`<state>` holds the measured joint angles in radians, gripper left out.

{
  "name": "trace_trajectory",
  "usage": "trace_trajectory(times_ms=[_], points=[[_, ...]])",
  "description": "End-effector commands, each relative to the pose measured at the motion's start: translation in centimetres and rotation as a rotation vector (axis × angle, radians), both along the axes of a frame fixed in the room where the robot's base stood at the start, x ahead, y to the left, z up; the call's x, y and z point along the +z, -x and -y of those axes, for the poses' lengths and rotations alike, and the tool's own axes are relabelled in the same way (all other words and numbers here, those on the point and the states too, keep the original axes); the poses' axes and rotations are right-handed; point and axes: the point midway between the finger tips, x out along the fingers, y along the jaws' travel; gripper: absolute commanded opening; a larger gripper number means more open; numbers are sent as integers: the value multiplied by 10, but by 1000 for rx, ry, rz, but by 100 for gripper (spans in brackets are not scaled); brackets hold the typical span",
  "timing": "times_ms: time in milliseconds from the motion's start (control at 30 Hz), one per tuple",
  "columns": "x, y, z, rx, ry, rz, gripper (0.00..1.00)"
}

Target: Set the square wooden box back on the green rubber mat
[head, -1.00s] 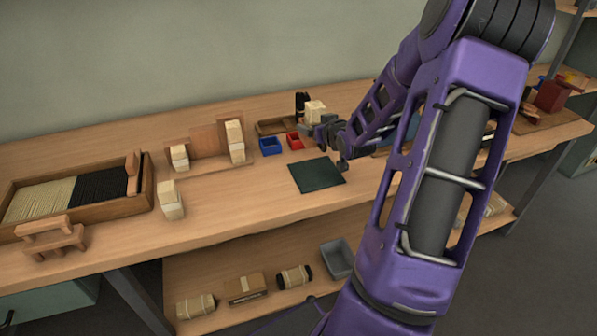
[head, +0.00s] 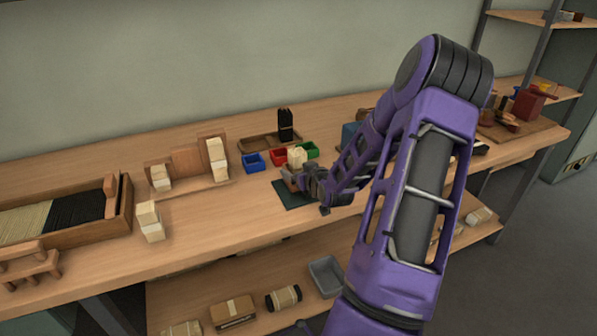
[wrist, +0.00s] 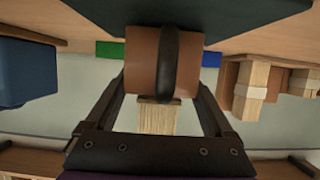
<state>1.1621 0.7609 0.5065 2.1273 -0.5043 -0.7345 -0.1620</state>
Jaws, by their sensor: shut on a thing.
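The square wooden box (wrist: 140,62) is brown with a dark band across its face, and sits between the two fingers of my gripper (wrist: 162,85) in the wrist view. A pale bristle bundle (wrist: 157,118) sticks out of it. In the head view the bundle (head: 297,156) stands up at my gripper (head: 294,181), which hides much of the box. The dark green rubber mat (head: 290,198) lies on the bench under my gripper, partly covered by it. The mat also shows in the wrist view (wrist: 210,14), behind the box. I cannot tell whether the box touches it.
Blue (head: 253,162), red (head: 279,156) and green (head: 309,149) bins stand behind the mat. A dark bundle (head: 286,125) stands in a wooden tray behind them. A stand with pale blocks (head: 187,170) is to the left. The bench in front of the mat is clear.

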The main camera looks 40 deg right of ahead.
Motion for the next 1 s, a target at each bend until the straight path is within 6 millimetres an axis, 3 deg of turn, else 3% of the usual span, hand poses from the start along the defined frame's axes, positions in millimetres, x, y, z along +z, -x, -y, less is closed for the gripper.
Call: trace_trajectory(times_ms=[133, 167, 233, 567, 1000], points=[[-3, -1, 0, 1, 0, 1, 23], [-4, 0, 0, 1, 0, 0, 89], [-3, 0, 0, 0, 0, 0, 100], [2, 3, 0, -1, 0, 0, 100], [36, 80, -18, -4, 1, -2, 100]])
